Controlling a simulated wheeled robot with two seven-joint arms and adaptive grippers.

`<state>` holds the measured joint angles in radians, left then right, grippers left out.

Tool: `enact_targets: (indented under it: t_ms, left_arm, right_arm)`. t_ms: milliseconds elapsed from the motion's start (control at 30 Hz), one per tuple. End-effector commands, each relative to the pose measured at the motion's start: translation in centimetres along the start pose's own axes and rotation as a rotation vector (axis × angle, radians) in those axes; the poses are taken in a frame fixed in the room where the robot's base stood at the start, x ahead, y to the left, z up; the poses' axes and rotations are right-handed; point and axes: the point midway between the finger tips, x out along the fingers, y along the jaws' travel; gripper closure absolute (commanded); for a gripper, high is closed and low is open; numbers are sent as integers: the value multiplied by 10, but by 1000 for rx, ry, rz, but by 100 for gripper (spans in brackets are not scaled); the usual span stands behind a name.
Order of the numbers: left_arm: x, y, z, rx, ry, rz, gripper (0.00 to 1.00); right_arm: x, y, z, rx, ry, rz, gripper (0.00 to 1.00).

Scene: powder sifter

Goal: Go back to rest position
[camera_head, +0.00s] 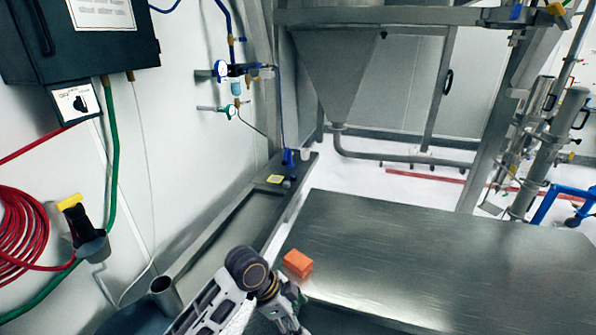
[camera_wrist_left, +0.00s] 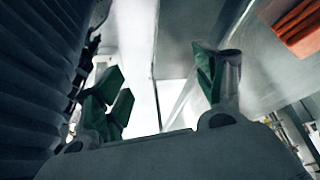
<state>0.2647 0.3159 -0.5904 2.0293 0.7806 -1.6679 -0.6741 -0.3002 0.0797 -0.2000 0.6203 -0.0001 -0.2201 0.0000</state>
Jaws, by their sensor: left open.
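My left arm comes in at the bottom of the head view, bent, with its gripper end (camera_head: 287,308) low beside the table's near left edge. In the left wrist view my left gripper (camera_wrist_left: 165,88) shows its green-tipped fingers spread apart with nothing between them. My right gripper is in neither view.
An orange block (camera_head: 298,264) lies on the metal table (camera_head: 430,262), close to my left arm; an orange object also shows in the left wrist view (camera_wrist_left: 298,28). The table is otherwise clear. A narrow metal trough (camera_head: 232,232) runs along the left wall. A hopper (camera_head: 340,70) stands behind.

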Motion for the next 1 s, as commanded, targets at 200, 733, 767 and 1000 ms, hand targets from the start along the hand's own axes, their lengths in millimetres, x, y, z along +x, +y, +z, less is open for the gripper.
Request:
enact_targets:
  t_ms: [200, 733, 767, 1000]
  left_arm:
    - [3, 9, 15, -153, 11, -55, 30]
    - [-2, 30, 75, -559, -4, -207, 30]
    - [-2, 32, 80, -582, -7, -217, 30]
    - [-10, 46, 117, -773, -35, -294, 30]
  right_arm:
    - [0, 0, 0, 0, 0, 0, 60]
    - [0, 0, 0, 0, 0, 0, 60]
    - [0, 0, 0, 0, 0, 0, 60]
    - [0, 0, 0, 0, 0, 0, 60]
